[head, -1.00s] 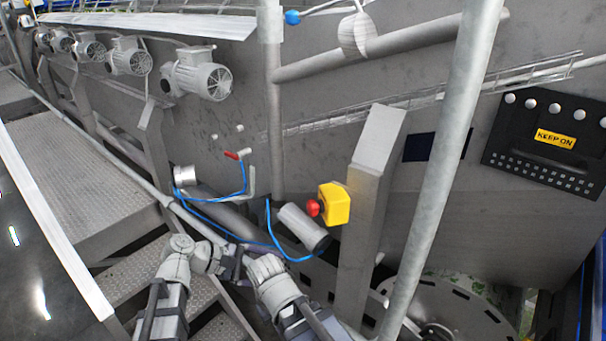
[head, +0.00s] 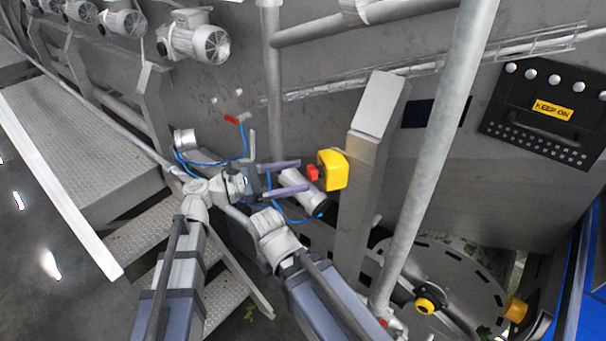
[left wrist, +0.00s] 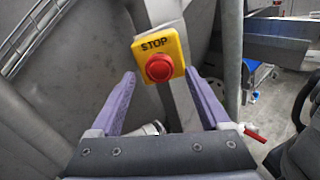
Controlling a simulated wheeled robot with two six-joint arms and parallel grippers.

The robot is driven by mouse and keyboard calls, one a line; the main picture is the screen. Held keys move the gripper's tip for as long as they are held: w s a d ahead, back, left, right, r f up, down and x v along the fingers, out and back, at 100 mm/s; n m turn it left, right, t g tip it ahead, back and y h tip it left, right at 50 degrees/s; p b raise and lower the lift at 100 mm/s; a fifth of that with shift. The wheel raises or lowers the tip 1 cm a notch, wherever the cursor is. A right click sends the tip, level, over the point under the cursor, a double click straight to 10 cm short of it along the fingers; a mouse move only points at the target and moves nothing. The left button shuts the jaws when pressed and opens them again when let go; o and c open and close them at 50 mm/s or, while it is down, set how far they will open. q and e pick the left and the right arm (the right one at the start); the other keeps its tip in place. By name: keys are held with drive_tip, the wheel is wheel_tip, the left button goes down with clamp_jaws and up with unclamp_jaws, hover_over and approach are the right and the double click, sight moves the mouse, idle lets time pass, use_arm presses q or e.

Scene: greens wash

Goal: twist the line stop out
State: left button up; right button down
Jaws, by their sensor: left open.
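The line stop is a red round button (head: 312,173) on a yellow box (head: 334,170), fixed beside a grey slanted post. In the left wrist view the box (left wrist: 174,43) reads "STOP" and the red button (left wrist: 159,68) faces me. My left gripper (head: 300,176) is open, its two purple fingers pointing at the button from the left. In the left wrist view the fingers (left wrist: 160,73) stand on either side of the button, apart from it, with nothing held. My right arm shows at lower centre, but I see no fingers of its gripper.
The grey post (head: 363,150) stands right behind the box. A grey cylinder (head: 312,202) and blue hose lie just below my left fingers. A red-handled valve (head: 232,119) is up left. A thick slanted pipe (head: 432,170) crosses at right. Steps and a rail are at left.

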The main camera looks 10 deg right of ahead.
sight(312, 173)
use_arm(q)
drive_tip(key=shift+w+d, duration=0.1)
drive_tip(key=shift+d, duration=1.2)
drive_tip(key=shift+c, duration=0.2)
clamp_jaws()
